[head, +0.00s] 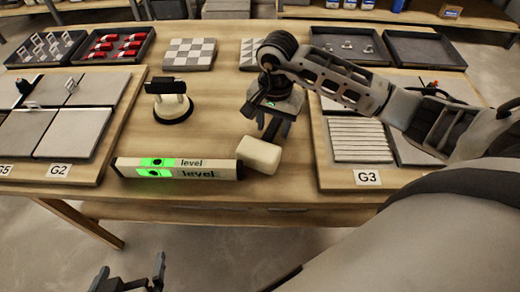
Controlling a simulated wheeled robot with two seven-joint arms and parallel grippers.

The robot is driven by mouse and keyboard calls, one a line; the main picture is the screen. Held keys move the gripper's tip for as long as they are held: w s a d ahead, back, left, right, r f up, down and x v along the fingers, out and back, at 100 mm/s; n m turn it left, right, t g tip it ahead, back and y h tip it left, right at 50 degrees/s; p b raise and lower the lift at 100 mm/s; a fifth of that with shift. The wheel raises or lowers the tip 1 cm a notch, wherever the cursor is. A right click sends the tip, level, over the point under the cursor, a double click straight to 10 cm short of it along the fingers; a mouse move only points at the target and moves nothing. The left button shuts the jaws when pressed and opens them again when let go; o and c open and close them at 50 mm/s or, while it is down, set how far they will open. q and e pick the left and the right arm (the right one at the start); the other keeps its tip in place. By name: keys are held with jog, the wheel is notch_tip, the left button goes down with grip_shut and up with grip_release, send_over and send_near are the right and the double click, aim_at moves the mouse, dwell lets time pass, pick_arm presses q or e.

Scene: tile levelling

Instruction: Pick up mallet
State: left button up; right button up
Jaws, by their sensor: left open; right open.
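The mallet (260,154) lies on the wooden table, its pale block-shaped head toward the front edge, just right of the level. Its handle is mostly hidden behind my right gripper. My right gripper (272,128) points down just behind the mallet head, over where the handle lies, and its jaws are open. I cannot tell whether the fingers touch the handle. My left gripper (130,282) is open and empty, low in front of the table at the bottom of the view.
A level (212,169) lies along the front edge. A suction lifter (172,106) stands behind it. Boards with grey tiles flank the middle, left (80,133) and right (362,140). Trays of clips (47,49) and red pieces (117,46) and checkered tile samples (190,53) line the back.

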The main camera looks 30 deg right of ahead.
grip_shut()
